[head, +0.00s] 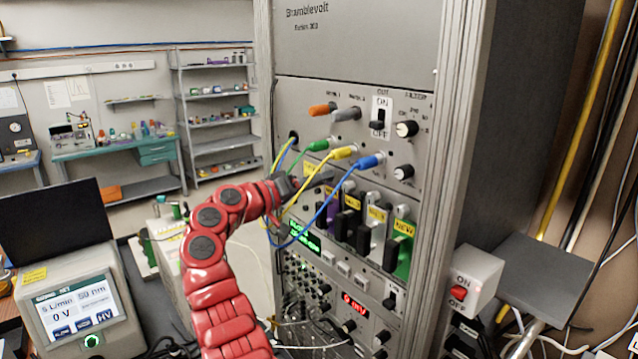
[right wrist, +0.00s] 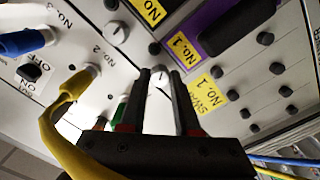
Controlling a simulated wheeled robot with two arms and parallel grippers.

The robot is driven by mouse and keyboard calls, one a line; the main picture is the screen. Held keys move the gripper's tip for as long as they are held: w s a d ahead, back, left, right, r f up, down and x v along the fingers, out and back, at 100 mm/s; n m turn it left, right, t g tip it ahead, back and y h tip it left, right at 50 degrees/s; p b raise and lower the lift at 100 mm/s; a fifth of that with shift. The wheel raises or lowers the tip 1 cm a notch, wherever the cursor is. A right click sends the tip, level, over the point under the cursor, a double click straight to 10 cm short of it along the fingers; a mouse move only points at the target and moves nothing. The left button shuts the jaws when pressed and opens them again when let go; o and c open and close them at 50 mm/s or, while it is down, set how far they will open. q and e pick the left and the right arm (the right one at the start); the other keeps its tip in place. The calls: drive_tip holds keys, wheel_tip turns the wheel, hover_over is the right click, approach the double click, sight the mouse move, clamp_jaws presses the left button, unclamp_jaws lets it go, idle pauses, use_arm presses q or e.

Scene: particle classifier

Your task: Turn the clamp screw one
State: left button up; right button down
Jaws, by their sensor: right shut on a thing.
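Clamp screw one (right wrist: 160,80), a pale grey knob on the rack panel, sits between the two dark fingers of my right gripper (right wrist: 161,75) in the right wrist view. The fingers are shut on it. A yellow label (right wrist: 206,92) is on the panel beside it, near a purple module (right wrist: 235,30) marked No.1. In the head view my right gripper (head: 296,190) is up against the rack, and the screw is hidden behind it. My left gripper is not in view.
A yellow plug (head: 343,153), a green plug (head: 318,146) and a blue plug (head: 370,161) stick out just above my gripper. Their cables hang around it. Several coloured modules (head: 402,247) stand to its right. A monitor unit (head: 72,305) is at the lower left.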

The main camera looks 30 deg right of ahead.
drive_tip(key=n, duration=0.3)
drive_tip(key=n+p, duration=0.1)
drive_tip(key=n, duration=0.2)
drive_tip(key=shift+r+n+p, duration=0.1)
drive_tip(key=shift+n+p, duration=0.2)
drive_tip(key=n+p, duration=0.1)
drive_tip(key=n, duration=0.1)
drive_tip(key=shift+n, duration=0.4)
drive_tip(key=n+p, duration=0.3)
drive_tip(key=shift+n, duration=0.3)
drive_tip(key=n+p, duration=0.1)
drive_tip(key=n, duration=0.1)
drive_tip(key=shift+n, duration=0.4)
drive_tip(key=n, duration=0.2)
drive_tip(key=shift+n, duration=0.4)
drive_tip(key=n, duration=0.2)
drive_tip(key=shift+n, duration=0.4)
drive_tip(key=n, duration=0.5)
drive_tip(key=shift+n+t, duration=0.3)
